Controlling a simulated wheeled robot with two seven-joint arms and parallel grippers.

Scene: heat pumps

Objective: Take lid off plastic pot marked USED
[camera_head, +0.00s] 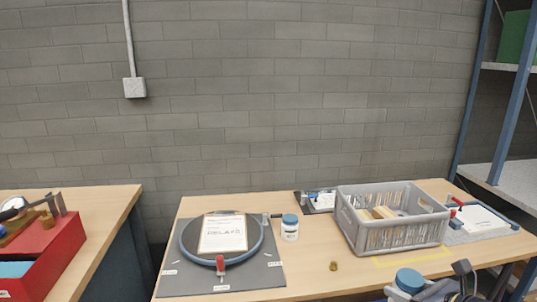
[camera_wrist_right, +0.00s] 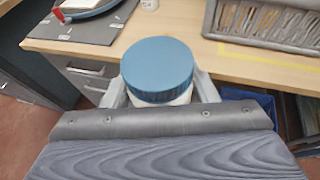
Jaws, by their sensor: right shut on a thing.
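A white plastic pot with a blue screw lid (camera_wrist_right: 157,68) is between the fingers of my right gripper (camera_wrist_right: 160,98), which is shut on the pot's body below the lid. The lid is on. The same held pot (camera_head: 408,280) shows at the bottom edge of the head view, in front of the table. Its label cannot be read. A second white pot with a blue lid (camera_head: 289,228) stands upright on the table, right of the grey mat; its label is too small to read. My left gripper is not in view.
A grey mat (camera_head: 250,280) carries a round frame with a paper card (camera_head: 223,234) and a red clamp. A grey crate (camera_head: 405,237) holds several items. Yellow tape (camera_head: 412,257) marks the table before it. A red box (camera_head: 50,255) is on the left bench.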

